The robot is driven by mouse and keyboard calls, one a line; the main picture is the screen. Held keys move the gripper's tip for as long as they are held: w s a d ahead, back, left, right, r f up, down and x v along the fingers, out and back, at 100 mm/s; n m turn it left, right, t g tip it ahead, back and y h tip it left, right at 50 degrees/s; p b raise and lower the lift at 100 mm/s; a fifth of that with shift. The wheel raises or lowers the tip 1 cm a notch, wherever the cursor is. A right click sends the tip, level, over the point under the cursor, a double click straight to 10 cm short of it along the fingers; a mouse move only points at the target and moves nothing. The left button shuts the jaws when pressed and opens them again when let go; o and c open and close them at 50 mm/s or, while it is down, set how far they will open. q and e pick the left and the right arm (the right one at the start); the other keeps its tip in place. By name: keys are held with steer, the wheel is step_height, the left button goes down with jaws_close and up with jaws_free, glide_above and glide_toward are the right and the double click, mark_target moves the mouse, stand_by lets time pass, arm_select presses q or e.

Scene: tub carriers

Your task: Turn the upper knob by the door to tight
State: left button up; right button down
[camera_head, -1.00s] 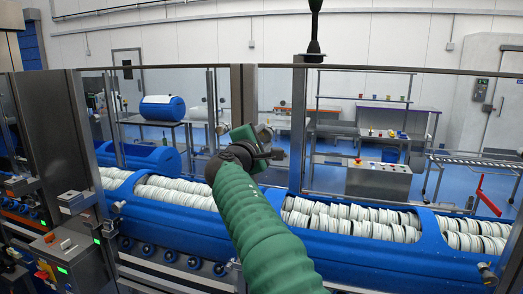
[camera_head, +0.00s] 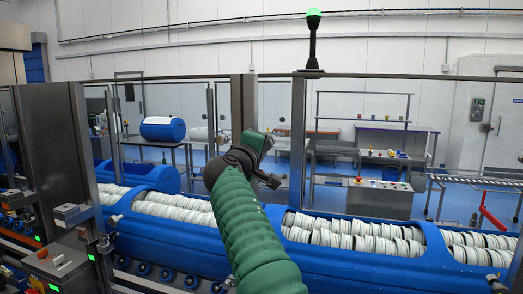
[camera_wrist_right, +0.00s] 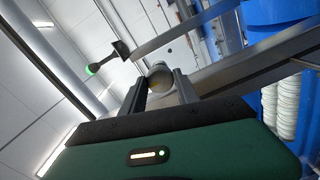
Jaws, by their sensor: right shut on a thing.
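My right gripper (camera_head: 262,141) stands at the steel door post in the head view, its green body turned away so its fingers are largely hidden there. In the right wrist view its two dark fingers (camera_wrist_right: 161,82) are shut on a round, pale metallic knob (camera_wrist_right: 161,76). The knob sits between the fingertips, in front of a grey frame rail. How far it is turned cannot be told. I cannot pick out a second knob with certainty. My left gripper is not in view.
A clear guard with steel posts (camera_head: 298,150) stands before me. Behind it are blue tubs (camera_head: 330,262) full of white discs. A control box (camera_head: 68,262) stands at lower left. A signal lamp (camera_head: 313,13) on top glows green.

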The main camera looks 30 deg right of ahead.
steer(key=shift+w+f, duration=0.1)
steer(key=shift+f, duration=0.4)
steer(key=c, duration=1.3)
jaws_free()
steer(key=o, duration=0.4)
steer(key=shift+r, duration=0.15)
steer(key=shift+d+r, duration=0.1)
steer(key=b+v, duration=0.7)
steer(key=v, duration=1)
steer(key=shift+w, duration=0.1)
